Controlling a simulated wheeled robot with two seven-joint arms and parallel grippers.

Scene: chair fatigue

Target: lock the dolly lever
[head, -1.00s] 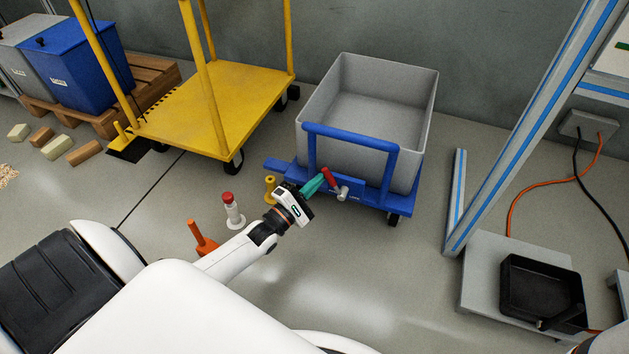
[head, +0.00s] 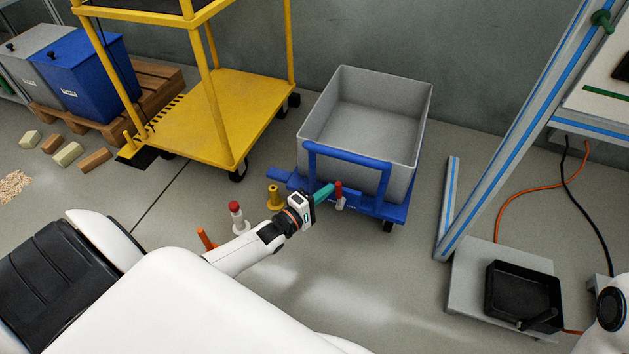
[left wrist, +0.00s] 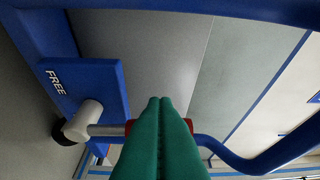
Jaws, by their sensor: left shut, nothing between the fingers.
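The blue dolly (head: 392,211) carries a grey bin (head: 372,112) and has a blue push handle. Its lever (head: 339,191) has a red grip and a grey hub, and the red end points up in the head view. In the left wrist view the lever's grey rod (left wrist: 104,130) runs from the hub to the red grip, beside a blue plate (left wrist: 84,92) marked FREE. My left gripper (head: 328,190) has green fingers, shut and empty, with the tips at the red grip. The fingers hide part of the grip; contact is unclear. My right gripper is out of view.
A yellow cart (head: 230,105) stands left of the dolly. A red-topped white post (head: 236,215) and a yellow post (head: 274,197) stand near my left arm. A blue-striped frame (head: 500,140) and a black tray (head: 524,295) are at the right.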

